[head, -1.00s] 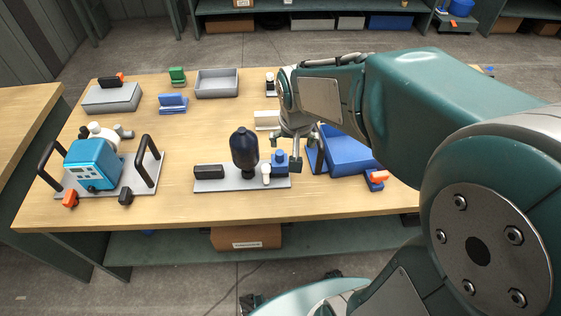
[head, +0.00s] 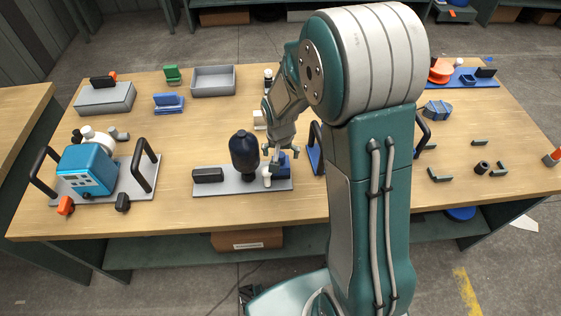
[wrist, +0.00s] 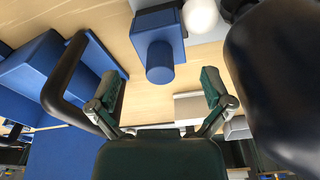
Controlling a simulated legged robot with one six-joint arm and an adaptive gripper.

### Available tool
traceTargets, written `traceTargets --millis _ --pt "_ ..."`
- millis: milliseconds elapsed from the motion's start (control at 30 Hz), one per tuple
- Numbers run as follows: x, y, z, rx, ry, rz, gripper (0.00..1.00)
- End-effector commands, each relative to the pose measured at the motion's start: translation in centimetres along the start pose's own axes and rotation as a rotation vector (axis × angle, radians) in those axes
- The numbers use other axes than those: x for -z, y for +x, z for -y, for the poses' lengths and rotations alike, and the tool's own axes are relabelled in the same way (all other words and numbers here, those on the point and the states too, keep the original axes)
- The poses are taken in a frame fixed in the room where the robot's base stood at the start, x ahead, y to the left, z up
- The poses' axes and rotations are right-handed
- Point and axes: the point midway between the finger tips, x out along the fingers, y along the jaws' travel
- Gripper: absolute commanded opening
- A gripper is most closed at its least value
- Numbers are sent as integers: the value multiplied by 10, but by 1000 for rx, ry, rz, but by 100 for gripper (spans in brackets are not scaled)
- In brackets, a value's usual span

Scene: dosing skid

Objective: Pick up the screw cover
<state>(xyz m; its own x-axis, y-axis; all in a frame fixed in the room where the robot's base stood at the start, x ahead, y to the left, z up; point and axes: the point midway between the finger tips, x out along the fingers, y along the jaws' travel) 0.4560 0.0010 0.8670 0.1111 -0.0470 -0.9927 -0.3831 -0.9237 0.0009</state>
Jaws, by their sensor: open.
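A blue block with a round blue knob (wrist: 160,62) lies ahead of my gripper (wrist: 161,90) in the wrist view, roughly centred between the fingertips. I cannot tell for certain that this is the screw cover. In the head view the blue block (head: 284,171) is on the right end of a grey plate (head: 225,187), partly hidden by my gripper (head: 283,153). My gripper is open and empty, with its fingers pointing down close above the block. I cannot tell whether they touch it.
A dark blue bottle (head: 244,150) stands close left of my gripper, with a white cap (head: 267,178) between. A blue piece with a black handle (head: 315,145) stands close right. The blue pump (head: 88,168) is at the left. My arm hides part of the table.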

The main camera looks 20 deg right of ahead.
Motion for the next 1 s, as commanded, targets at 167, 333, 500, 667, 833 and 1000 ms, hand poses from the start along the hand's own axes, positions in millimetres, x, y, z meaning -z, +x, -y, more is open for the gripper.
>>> traceTargets --millis 167,333,500,667,833,1000 --pt "0 30 2 -2 0 5 100" --pt "0 44 2 -2 -1 0 100" --pt "1 44 2 -1 0 -2 100" --pt "1 44 2 -1 0 -2 52" --pt "1 44 2 -1 0 -1 41" --pt "1 45 2 -2 0 0 41"
